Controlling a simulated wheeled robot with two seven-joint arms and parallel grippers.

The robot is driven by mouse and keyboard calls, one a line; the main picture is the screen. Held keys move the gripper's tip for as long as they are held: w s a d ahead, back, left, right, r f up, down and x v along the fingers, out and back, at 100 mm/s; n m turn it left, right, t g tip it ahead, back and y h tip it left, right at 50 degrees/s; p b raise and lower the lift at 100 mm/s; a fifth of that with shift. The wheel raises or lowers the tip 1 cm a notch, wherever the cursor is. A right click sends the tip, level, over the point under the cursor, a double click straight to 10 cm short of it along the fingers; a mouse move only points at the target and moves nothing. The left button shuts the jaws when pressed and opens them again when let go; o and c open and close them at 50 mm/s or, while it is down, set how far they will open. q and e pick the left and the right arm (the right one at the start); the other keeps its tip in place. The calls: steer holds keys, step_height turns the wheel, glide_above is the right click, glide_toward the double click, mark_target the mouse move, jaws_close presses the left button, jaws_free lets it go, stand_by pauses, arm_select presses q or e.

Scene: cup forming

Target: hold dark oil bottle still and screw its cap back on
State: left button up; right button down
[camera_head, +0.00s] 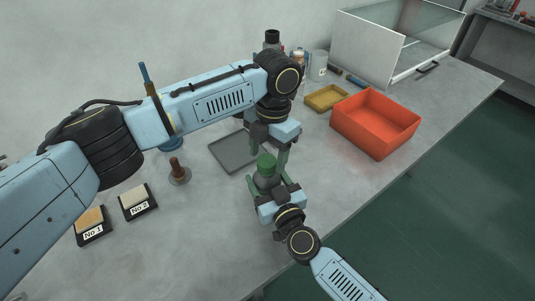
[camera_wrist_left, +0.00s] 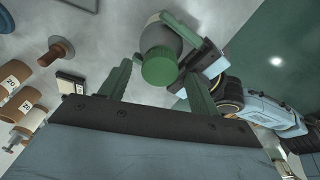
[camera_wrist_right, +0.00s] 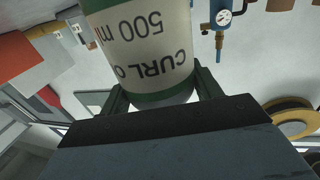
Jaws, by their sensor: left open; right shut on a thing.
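The dark oil bottle (camera_head: 264,181) stands near the table's front edge with a green cap (camera_head: 266,162) on its top. Whether the cap is threaded tight cannot be told. My right gripper (camera_head: 269,188) is shut around the bottle's body. The right wrist view shows the bottle's white label (camera_wrist_right: 150,45) with green bands between the fingers. My left gripper (camera_head: 268,150) is open and points down just above the cap. In the left wrist view the cap (camera_wrist_left: 160,66) lies beyond and between the parted green fingers, with the shaded bottle shoulder (camera_wrist_left: 163,36) behind it.
A grey tray (camera_head: 228,153) lies left of the bottle. An orange bin (camera_head: 376,122) and a yellow tray (camera_head: 325,98) stand at the right. A brown-handled stamp (camera_head: 178,172) and two numbered blocks (camera_head: 138,200) stand left. Bottles and a white cup (camera_head: 318,66) are at the back.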

arm_select(q)
steer(key=shift+r, duration=1.9)
steer(key=shift+c, duration=0.4)
